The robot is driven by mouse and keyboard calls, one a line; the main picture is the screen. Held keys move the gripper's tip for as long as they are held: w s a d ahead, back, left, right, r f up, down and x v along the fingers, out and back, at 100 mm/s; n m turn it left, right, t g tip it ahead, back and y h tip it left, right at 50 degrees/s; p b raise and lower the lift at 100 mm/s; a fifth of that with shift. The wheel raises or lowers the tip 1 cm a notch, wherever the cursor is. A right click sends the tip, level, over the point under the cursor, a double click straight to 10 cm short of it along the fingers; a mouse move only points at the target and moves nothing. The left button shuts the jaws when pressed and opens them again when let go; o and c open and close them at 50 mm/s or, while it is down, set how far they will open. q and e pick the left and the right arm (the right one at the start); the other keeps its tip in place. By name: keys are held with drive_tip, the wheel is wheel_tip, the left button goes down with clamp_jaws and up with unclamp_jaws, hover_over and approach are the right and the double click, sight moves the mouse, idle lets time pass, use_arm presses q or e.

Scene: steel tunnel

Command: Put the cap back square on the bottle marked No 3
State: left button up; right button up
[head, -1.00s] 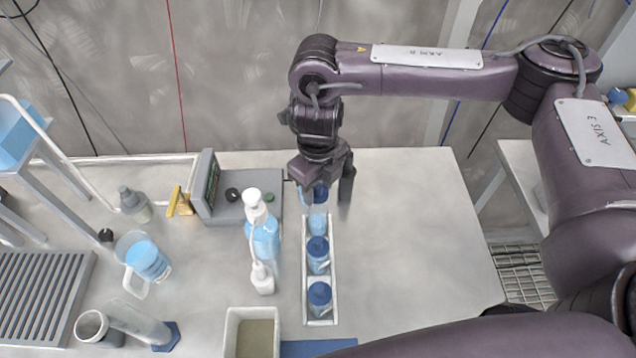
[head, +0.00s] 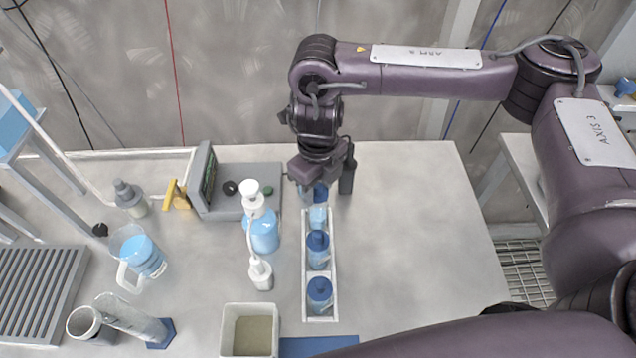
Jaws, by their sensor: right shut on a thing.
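A white rack (head: 308,280) holds a row of small bottles with blue liquid. The near bottle (head: 320,295) and the middle bottle (head: 318,252) wear blue caps. The far bottle (head: 318,217) stands at the rack's back end, right below my right gripper (head: 322,190). My right gripper is shut on a blue cap (head: 320,194) at the top of the far bottle. I cannot tell whether the cap touches the neck or sits square. No number marks are readable. My left gripper is not in view.
A wash bottle (head: 263,232) and a small white-topped bottle (head: 260,273) stand left of the rack. A grey instrument (head: 235,200) is behind them. A bin (head: 225,330) and blue mat (head: 315,345) lie in front. The table's right side is clear.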

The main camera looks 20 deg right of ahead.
drive_tip(key=shift+f, duration=0.1)
idle(0.3)
drive_tip(key=shift+f+b, duration=0.55)
drive_tip(key=shift+f, duration=0.1)
drive_tip(key=shift+f, duration=0.2)
idle(0.6)
drive_tip(key=o, duration=1)
drive_tip(key=shift+o, duration=0.4)
